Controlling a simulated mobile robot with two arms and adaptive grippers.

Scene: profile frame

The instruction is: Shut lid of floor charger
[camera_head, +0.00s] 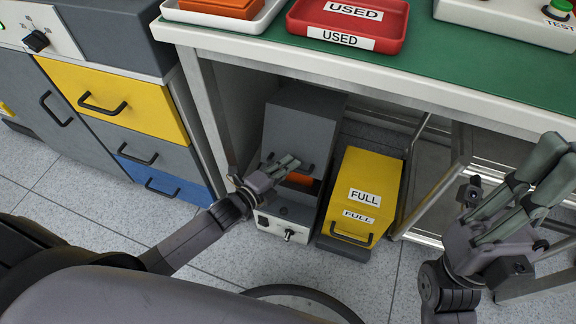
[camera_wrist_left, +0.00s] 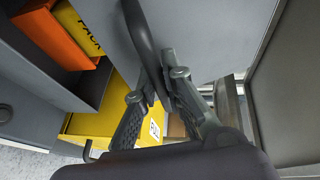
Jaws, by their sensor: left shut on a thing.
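The floor charger (camera_head: 284,211) is a grey box under the bench with a knob on its pale front. Its grey lid (camera_head: 301,125) stands raised above the box and also fills the top of the left wrist view (camera_wrist_left: 215,35). An orange block shows in the opening (camera_head: 300,178), and beside a yellow pack in the left wrist view (camera_wrist_left: 60,38). My left gripper (camera_head: 288,163) is at the lid's lower edge, its fingers shut on the dark lid handle (camera_wrist_left: 146,45). My right gripper (camera_head: 560,158) is open and empty at the right, away from the charger.
A yellow box marked FULL (camera_head: 366,186) stands close at the charger's right. The green-topped bench (camera_head: 450,70) overhangs both and carries a red USED tray (camera_head: 348,22). A drawer cabinet (camera_head: 120,110) stands at the left. Tiled floor is clear in front.

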